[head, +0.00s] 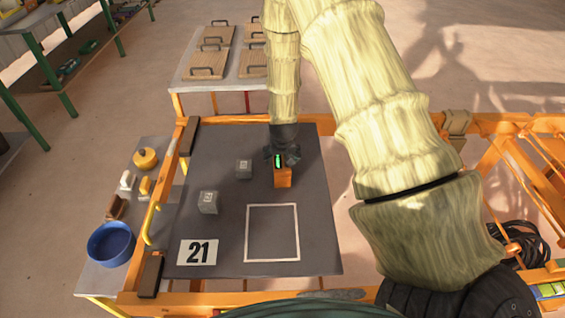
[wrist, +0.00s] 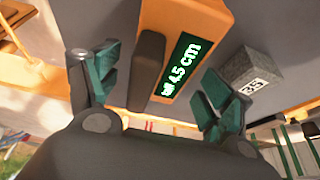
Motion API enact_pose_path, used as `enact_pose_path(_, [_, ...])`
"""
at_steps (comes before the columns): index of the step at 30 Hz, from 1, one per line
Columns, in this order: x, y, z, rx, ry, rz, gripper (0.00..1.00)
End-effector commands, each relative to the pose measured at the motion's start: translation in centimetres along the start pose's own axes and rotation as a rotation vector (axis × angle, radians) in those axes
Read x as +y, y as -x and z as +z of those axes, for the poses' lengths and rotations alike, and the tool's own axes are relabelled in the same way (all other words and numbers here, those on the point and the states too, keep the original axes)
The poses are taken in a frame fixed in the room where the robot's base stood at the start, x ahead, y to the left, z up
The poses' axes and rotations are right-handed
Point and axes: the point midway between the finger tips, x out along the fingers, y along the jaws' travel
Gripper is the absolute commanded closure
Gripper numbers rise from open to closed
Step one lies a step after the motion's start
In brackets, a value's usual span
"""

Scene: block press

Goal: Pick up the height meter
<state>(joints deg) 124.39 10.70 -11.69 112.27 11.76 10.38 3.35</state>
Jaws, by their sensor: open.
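The height meter (head: 283,179) is an orange box with a lit green display, standing upright on the dark grey board right of the two blocks. In the wrist view the height meter (wrist: 208,22) shows close up; its display reads "tall 4.5 cm", and a dark grey bar sticks out beside the display. My gripper (head: 282,157) is at the top of the meter, pointing down. In the wrist view my gripper (wrist: 158,80) is open, with its green-padded fingers apart on either side of the dark bar and display. I cannot tell whether any finger touches the meter.
Two grey numbered blocks, one farther back (head: 243,169) and one nearer (head: 208,203), stand left of the meter. A blue bowl (head: 110,245) stands on the left side shelf.

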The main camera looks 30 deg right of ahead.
Motion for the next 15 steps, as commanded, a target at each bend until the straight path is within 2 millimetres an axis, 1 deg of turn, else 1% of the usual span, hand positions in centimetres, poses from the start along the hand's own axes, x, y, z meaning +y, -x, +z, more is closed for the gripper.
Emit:
enact_pose_path(3, [0.0, -1.1, 0.0, -0.001, 0.0, 0.0, 0.2])
enact_pose_path(6, [0.0, -1.7, 0.0, 0.001, 0.0, 0.0, 0.2])
enact_pose_path(15, [0.0, -2.1, 0.0, 0.001, 0.0, 0.0, 0.2])
